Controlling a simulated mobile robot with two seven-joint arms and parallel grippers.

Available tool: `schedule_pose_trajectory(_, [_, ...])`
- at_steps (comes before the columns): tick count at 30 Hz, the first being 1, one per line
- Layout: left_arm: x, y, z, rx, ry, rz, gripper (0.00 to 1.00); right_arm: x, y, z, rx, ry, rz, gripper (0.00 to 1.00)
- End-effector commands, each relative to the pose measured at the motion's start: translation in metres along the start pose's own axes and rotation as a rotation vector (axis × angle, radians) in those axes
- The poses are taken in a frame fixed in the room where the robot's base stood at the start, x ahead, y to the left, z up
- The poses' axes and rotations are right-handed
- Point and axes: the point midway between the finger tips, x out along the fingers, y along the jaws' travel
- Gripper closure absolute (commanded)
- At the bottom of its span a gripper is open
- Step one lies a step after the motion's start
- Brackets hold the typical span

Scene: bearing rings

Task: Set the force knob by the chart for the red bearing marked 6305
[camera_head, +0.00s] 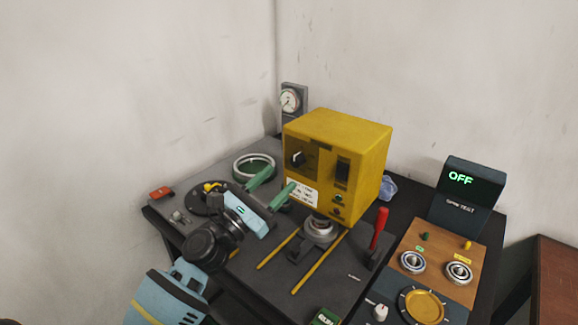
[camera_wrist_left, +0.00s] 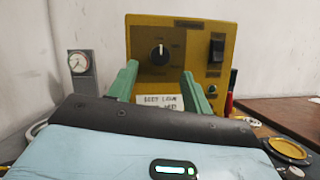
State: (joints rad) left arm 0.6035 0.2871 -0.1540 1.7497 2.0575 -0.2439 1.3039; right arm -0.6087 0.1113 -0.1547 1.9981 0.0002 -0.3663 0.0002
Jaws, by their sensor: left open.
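The yellow box (camera_head: 355,160) has a black knob (camera_head: 297,158) with a white pointer on its front; the knob also shows in the left wrist view (camera_wrist_left: 159,54), pointer roughly upright. A white chart label (camera_head: 302,194) sits below the knob; its text is too small to read and partly hidden in the left wrist view (camera_wrist_left: 160,102). My left gripper (camera_head: 271,185) is open and empty, its green fingers reaching toward the box front, below and apart from the knob. I cannot make out a red bearing marked 6305. My right gripper is not in view.
A ring-shaped part (camera_head: 320,230) sits below the box between yellow rods. A red-handled lever (camera_head: 379,228) stands right. A display (camera_head: 461,180) reads OFF. A gauge (camera_head: 290,100) stands behind; a small red object (camera_head: 161,192) lies far left.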

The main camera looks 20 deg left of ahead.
Motion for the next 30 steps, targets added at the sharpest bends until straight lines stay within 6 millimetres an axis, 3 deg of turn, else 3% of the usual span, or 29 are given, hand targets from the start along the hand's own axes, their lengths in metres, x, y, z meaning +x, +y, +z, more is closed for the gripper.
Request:
schedule_pose_trajectory(3, [0.021,0.001,0.003,0.0,-0.005,0.001,0.5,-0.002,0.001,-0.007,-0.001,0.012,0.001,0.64])
schedule_pose_trajectory(9, [0.043,0.001,0.002,0.0,-0.002,0.001,0.5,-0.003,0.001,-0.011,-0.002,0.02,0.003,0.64])
schedule_pose_trajectory(21, [0.051,0.0,0.0,0.0,-0.001,0.0,0.5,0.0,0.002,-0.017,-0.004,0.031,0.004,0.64])
schedule_pose_trajectory(30, [0.05,0.0,0.0,0.0,-0.001,0.0,0.88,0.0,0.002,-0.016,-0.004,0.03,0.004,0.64])
